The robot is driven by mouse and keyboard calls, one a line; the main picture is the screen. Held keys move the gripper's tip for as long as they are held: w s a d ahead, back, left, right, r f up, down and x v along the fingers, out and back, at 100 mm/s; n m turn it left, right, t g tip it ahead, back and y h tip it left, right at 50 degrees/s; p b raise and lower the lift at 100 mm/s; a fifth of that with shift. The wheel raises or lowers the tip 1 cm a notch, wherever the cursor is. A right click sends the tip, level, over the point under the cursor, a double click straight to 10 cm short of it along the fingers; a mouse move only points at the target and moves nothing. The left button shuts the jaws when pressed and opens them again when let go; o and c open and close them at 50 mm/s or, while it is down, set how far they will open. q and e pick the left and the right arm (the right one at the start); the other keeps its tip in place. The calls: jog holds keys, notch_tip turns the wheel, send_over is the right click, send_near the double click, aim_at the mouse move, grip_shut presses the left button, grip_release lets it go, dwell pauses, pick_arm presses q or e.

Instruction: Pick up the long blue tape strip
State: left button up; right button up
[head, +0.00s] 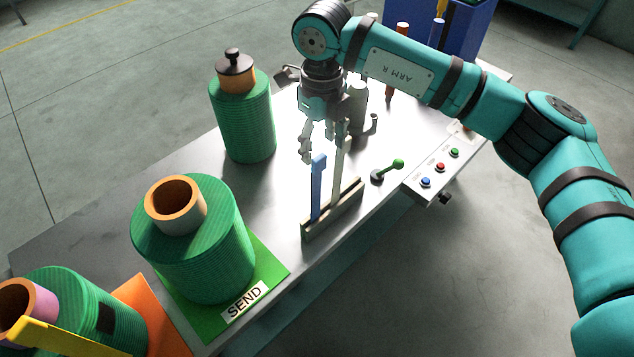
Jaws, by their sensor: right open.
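A blue tape strip (317,190) stands upright in a slotted wooden holder (345,212) near the table's front edge. A grey-green strip (338,172) stands beside it in the same holder, to its right. My right gripper (322,146) is open and points down just above and behind the top of the blue strip. I cannot tell whether a finger touches either strip. My left gripper is not in view.
Green netting rolls (243,128) stand along the left, one on a green SEND mat (268,262). An orange mat (160,318) lies at lower left. A green-knobbed lever (388,170) and a button panel (438,168) are right of the holder. A blue bin (470,30) stands behind.

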aim_at(318, 156)
jog(key=shift+s+a+f+p, duration=0.1)
jog(key=shift+f+p, duration=0.3)
jog(key=shift+f, duration=0.2)
jog(key=f, duration=0.1)
jog(key=f+p, duration=0.1)
jog(key=f, duration=0.1)
jog(key=shift+s+a+f+p, duration=0.15)
jog(key=shift+s+f+p, duration=0.05)
jog(key=shift+f+p, duration=0.1)
jog(key=shift+f, duration=0.4)
jog(key=shift+c, duration=0.3)
jog(key=c, duration=1)
jog(key=shift+r, duration=0.1)
